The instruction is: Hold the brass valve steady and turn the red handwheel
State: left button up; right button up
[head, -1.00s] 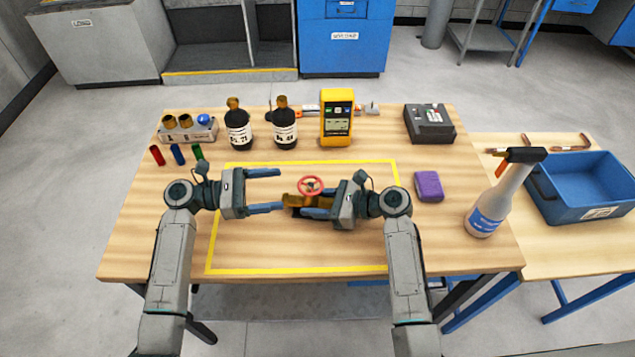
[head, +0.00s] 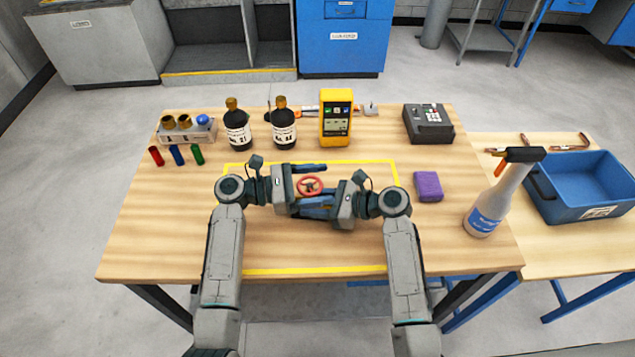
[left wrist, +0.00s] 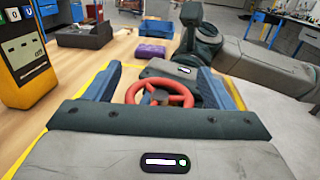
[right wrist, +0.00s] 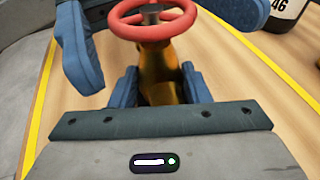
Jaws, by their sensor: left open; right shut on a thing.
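The red handwheel (head: 309,187) sits on top of the brass valve. It also shows in the left wrist view (left wrist: 160,100) and the right wrist view (right wrist: 152,24). The brass valve body (right wrist: 160,75) is largely hidden in the head view. My right gripper (right wrist: 158,90) is shut on the valve body below the wheel. My left gripper (head: 318,184) is open, with its fingers on either side of the handwheel. In the left wrist view the wheel lies between the two blue fingers, and I cannot tell whether they touch it.
Yellow tape (head: 250,271) marks the work area on the wooden table. A yellow meter (head: 336,118) and two dark bottles (head: 237,130) stand behind. A purple sponge (head: 428,186) and a spray bottle (head: 490,205) are to the right. The table's front left is clear.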

pick_arm(q)
jog(key=c, duration=1)
jog(key=shift+w+n+t+y, duration=0.1)
jog(key=shift+n+t+y, duration=0.25)
jog(key=shift+n+t, duration=0.7)
jog(key=shift+w+n+t+y, duration=0.1)
jog(key=shift+n+t+y, duration=0.35)
jog(key=shift+t, duration=1)
jog(key=o, duration=1)
jog(key=shift+a, duration=0.15)
jog(key=v, duration=1.2)
jog(key=shift+f, duration=0.15)
